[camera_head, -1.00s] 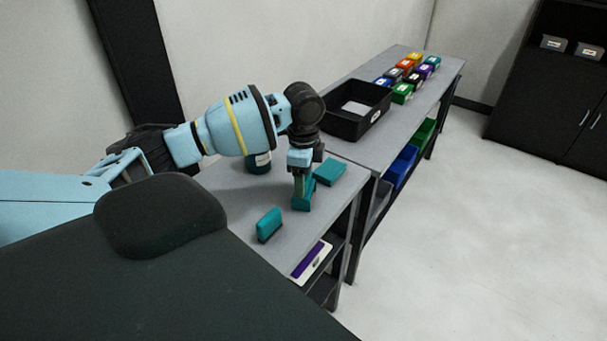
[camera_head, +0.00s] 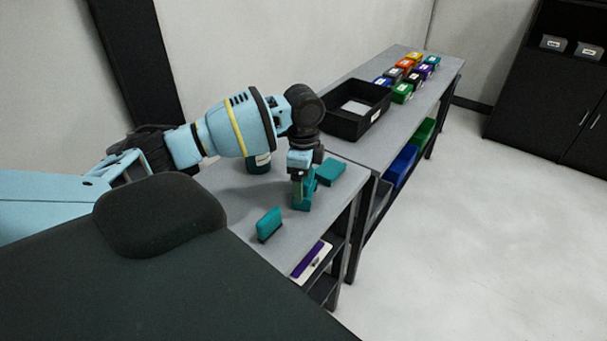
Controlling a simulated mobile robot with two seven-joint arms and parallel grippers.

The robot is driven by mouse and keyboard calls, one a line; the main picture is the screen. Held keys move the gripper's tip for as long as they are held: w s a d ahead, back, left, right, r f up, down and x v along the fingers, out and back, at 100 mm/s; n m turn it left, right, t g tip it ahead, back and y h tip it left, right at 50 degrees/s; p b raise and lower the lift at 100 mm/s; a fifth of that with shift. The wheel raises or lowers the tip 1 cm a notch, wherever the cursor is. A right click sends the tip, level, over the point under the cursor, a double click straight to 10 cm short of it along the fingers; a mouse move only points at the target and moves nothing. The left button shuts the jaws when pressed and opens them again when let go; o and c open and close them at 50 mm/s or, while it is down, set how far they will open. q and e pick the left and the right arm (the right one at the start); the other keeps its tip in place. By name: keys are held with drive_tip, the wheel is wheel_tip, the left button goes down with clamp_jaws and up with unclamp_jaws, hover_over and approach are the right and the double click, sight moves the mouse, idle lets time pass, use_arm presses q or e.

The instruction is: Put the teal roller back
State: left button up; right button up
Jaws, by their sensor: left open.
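My left gripper (camera_head: 301,188) points down over the near table. It is open, with its fingers at a small upright teal piece (camera_head: 303,205), which they partly hide; I cannot tell whether they touch it. A flat teal block (camera_head: 331,172) lies just behind and right of the gripper. Another teal block (camera_head: 269,224) stands on edge nearer to me. I cannot tell for sure which teal thing is the roller. My right gripper is out of view.
A black open tray (camera_head: 345,126) with a white sheet inside sits on the farther bench, beyond the near table (camera_head: 238,198). Several coloured labelled boxes (camera_head: 409,75) stand behind it.

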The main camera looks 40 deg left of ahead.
use_arm(q)
wheel_tip(320, 180, up, 13)
drive_tip(key=shift+p, duration=0.3)
drive_tip(key=shift+f, duration=0.2)
